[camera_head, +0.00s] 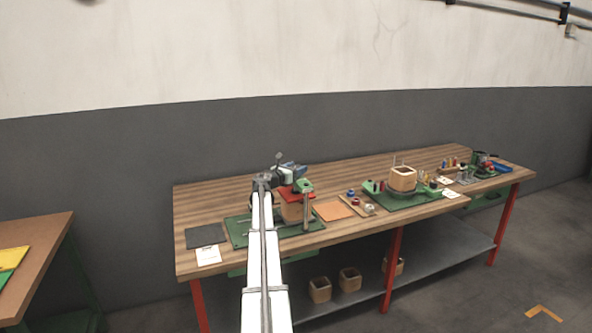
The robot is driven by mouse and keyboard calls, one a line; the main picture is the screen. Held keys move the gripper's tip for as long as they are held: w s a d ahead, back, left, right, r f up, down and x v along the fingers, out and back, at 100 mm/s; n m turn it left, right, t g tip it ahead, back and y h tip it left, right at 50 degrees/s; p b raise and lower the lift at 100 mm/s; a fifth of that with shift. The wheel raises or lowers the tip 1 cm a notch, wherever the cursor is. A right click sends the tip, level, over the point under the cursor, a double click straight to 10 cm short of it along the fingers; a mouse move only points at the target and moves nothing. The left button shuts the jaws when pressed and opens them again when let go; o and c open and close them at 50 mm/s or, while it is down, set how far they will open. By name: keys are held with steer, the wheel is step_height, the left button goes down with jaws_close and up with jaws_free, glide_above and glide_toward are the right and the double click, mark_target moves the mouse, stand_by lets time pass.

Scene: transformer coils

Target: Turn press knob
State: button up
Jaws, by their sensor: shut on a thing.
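The press (307,208) stands on a green base (240,232) at the left part of the wooden workbench, with a red plate (291,194) over a wooden block (293,212). My arm reaches up from the bottom of the view, and my gripper (298,176) is at the top of the press. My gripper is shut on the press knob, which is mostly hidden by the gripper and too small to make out. How far the knob is turned cannot be told.
A dark mat (206,235) and a white card (208,255) lie left of the press. An orange mat (333,211) and a tray of small parts (356,205) lie to its right. A green board (420,198) with a wooden box (403,178) stands farther right. The back of the bench is clear.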

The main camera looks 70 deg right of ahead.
steer(key=shift+s+n+t, duration=0.15)
steer(key=shift+n+t, duration=0.45)
steer(key=shift+t, duration=0.3)
steer(key=shift+n+t+h, duration=0.3)
steer(key=shift+n+t, duration=0.6)
steer(key=shift+t, duration=0.5)
steer(key=o, duration=1)
steer(key=shift+c, duration=0.2)
steer(key=shift+a, duration=0.1)
steer(key=a, duration=1.3)
steer(key=shift+w+a, duration=0.25)
steer(key=shift+a, duration=0.05)
